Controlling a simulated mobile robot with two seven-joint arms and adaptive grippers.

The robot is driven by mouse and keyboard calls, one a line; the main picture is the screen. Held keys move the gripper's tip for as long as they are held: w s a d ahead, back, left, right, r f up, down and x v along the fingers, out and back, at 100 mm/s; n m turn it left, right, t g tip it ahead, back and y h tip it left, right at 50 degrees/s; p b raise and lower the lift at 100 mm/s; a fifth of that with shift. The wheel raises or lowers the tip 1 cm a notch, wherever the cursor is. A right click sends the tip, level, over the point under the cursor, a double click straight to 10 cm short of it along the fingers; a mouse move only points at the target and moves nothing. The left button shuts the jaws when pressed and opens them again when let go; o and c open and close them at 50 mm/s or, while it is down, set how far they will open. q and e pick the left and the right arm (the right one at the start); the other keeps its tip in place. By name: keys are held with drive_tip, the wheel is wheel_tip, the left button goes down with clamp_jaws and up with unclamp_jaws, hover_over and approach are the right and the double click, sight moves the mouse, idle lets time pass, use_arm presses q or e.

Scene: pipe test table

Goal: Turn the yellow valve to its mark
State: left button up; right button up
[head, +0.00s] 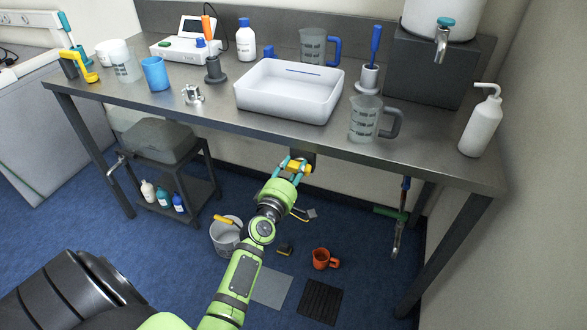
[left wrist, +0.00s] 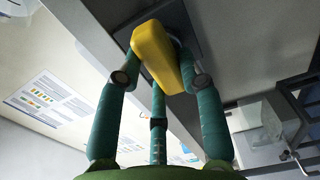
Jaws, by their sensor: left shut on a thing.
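The yellow valve (head: 298,167) is mounted at the front edge of the table, on a dark plate (head: 303,154). My left gripper (head: 290,165) is shut on its yellow handle. In the left wrist view the yellow handle (left wrist: 156,52) lies between the teal fingers of the gripper (left wrist: 158,75), with the dark plate behind it. The handle looks tilted in that view. I cannot make out the mark in either view. My right gripper is not in view.
The steel table (head: 215,118) holds a white tray (head: 285,108), a measuring jug (head: 366,125) and a white bottle (head: 482,122). Below, a bucket (head: 226,238) and an orange mug (head: 323,259) stand on the blue floor. A green-handled pipe fitting (head: 390,213) hangs under the table at right.

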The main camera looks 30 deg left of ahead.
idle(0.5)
use_arm(q)
drive_tip(key=o, duration=1.2)
drive_tip(key=shift+c, duration=0.2)
drive_tip(key=shift+s+d+f, duration=0.1)
drive_tip(key=shift+s, duration=0.2)
drive_tip(key=v, duration=1.1)
drive_tip(key=shift+s+d, duration=0.1)
drive_tip(key=shift+s, duration=0.05)
